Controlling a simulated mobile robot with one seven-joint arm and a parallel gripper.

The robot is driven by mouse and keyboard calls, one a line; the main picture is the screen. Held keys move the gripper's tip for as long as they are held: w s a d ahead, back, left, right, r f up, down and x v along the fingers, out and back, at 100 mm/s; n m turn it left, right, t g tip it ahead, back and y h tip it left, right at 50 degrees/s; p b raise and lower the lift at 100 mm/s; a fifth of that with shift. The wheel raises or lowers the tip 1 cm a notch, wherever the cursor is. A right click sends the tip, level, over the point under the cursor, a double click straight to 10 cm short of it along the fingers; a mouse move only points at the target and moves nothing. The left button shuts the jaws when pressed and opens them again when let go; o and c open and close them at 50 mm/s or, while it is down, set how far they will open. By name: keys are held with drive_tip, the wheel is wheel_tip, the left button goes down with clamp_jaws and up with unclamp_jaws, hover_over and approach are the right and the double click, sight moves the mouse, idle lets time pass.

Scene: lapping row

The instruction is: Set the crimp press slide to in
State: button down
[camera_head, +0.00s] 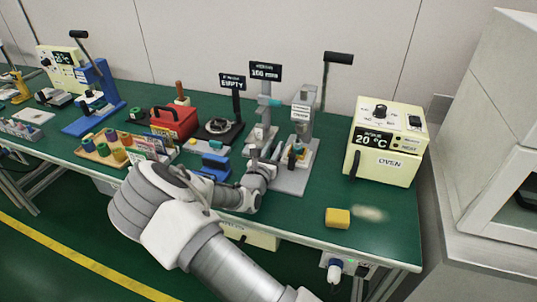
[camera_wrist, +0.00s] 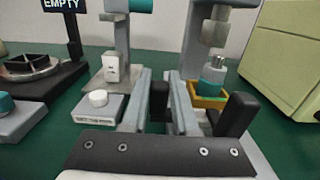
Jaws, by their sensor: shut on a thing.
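The crimp press (camera_head: 303,122) is the grey stand with a black-ended lever at the right of the bench row. Its slide carries a yellow nest (camera_wrist: 208,97) with a teal-and-grey vial (camera_wrist: 212,75), under the press head. A black upright handle (camera_wrist: 240,112) stands in front of the nest. My gripper (camera_head: 266,160) is low at the front left of the press. In the wrist view its two grey fingers (camera_wrist: 158,85) are close together, shut on a narrow dark piece between them. That piece is mostly hidden, so I cannot tell whether it belongs to the slide.
Left of the press are a second stand with a white button (camera_wrist: 98,98), a round black fixture (camera_head: 218,127) and a red box (camera_head: 174,121).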

drive_tip(key=x, duration=0.3)
drive_tip(key=shift+w, duration=0.15)
drive_tip(key=shift+r, duration=0.1)
drive_tip(key=c, duration=0.7)
unclamp_jaws()
drive_tip(key=shift+w+d, duration=0.1)
drive_tip(key=shift+w, duration=0.05)
drive_tip(key=p+v, duration=0.3)
drive_tip(key=v, duration=1.4)
drive_tip(key=shift+s, duration=0.2)
